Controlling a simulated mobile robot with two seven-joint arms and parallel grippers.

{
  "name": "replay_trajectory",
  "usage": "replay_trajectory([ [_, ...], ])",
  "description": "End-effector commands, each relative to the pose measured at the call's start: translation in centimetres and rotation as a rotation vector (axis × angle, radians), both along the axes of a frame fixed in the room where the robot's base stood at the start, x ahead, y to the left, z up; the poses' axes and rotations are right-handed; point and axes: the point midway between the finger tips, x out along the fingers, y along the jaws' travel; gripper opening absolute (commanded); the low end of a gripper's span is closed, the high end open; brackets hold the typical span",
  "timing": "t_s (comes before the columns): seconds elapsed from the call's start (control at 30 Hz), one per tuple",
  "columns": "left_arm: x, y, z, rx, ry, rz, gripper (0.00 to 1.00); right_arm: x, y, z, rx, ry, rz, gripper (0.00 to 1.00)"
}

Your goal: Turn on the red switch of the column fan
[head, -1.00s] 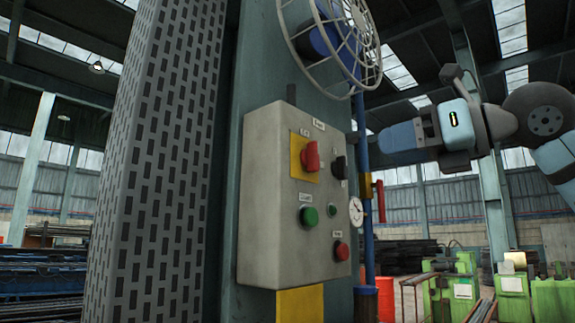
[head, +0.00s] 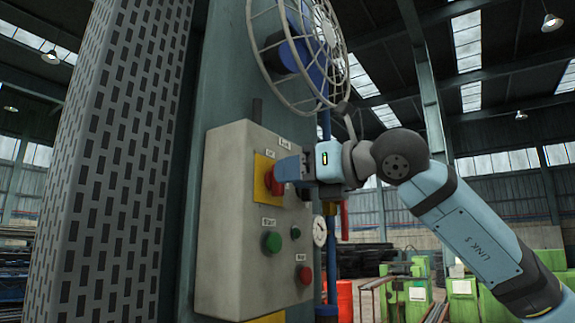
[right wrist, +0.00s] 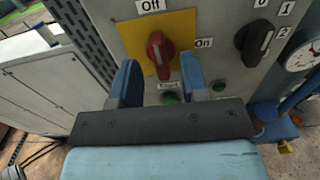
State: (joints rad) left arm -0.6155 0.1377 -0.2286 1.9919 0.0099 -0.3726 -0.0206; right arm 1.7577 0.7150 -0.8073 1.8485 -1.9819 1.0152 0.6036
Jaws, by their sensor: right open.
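The red switch (head: 273,181) sits on a yellow plate (head: 262,172) on the grey control box (head: 232,215), below the column fan (head: 300,45). In the right wrist view the red switch (right wrist: 160,53) stands between "Off" at its upper left and "On" at its right; its handle is roughly upright. My right gripper (head: 283,172) is at the switch in the head view. In the right wrist view its two blue fingers (right wrist: 158,78) are open, one on each side below the switch, with visible gaps. My left gripper is not in view.
A black selector knob (right wrist: 254,42) is right of the switch. A green button (head: 272,242) and a red button (head: 304,275) are lower on the box. A gauge (head: 320,231) and blue pipe stand beside the box. A perforated grey column (head: 115,160) rises at left.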

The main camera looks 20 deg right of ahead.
Motion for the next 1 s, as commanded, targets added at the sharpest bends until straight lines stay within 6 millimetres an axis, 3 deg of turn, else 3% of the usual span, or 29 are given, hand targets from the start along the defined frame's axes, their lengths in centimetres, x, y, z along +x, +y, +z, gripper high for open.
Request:
replay_trajectory([
  [0.2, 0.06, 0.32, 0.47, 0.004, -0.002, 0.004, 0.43, 1.22, 0.96, 0.0, 0.0, 0.0, 0.001, 0.41],
  [0.47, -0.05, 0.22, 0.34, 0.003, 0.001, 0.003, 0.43, 1.28, 1.01, -0.06, 0.0, 0.0, 0.001, 0.41],
  [0.67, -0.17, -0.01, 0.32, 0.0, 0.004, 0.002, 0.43, 1.26, 1.01, -0.05, 0.0, 0.0, 0.001, 0.0],
  [1.0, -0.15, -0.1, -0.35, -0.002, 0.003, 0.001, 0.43, 1.24, 1.02, -0.24, 0.024, 0.016, 0.002, 0.0],
])
